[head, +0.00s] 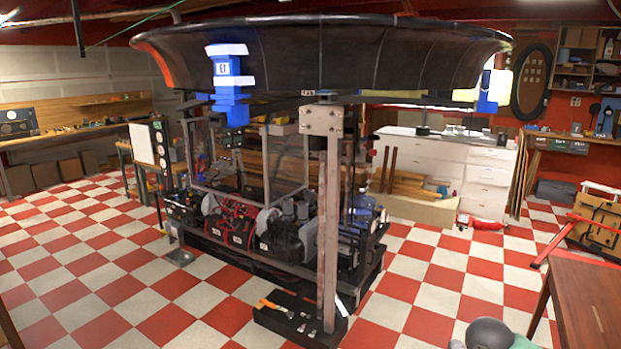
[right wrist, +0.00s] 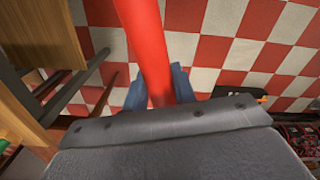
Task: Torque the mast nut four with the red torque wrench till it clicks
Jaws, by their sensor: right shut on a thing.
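In the right wrist view my right gripper (right wrist: 160,87) has its blue fingers on both sides of a smooth red bar, which appears to be the red torque wrench (right wrist: 143,30). The bar runs up out of the picture, and its ends are not clear. The ducted rotor machine (head: 400,60) fills the middle of the head view, with a wide black duct on top of a metal frame. I cannot make out mast nut four. My left gripper is not in view, and the head view does not show my right gripper.
A black tray (head: 268,318) with small tools lies at the foot of the metal post (head: 328,220). A wooden table (head: 580,295) stands at the right. Behind it is a red-framed wooden item (head: 597,222). Checkered floor (head: 110,290) is clear at the left.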

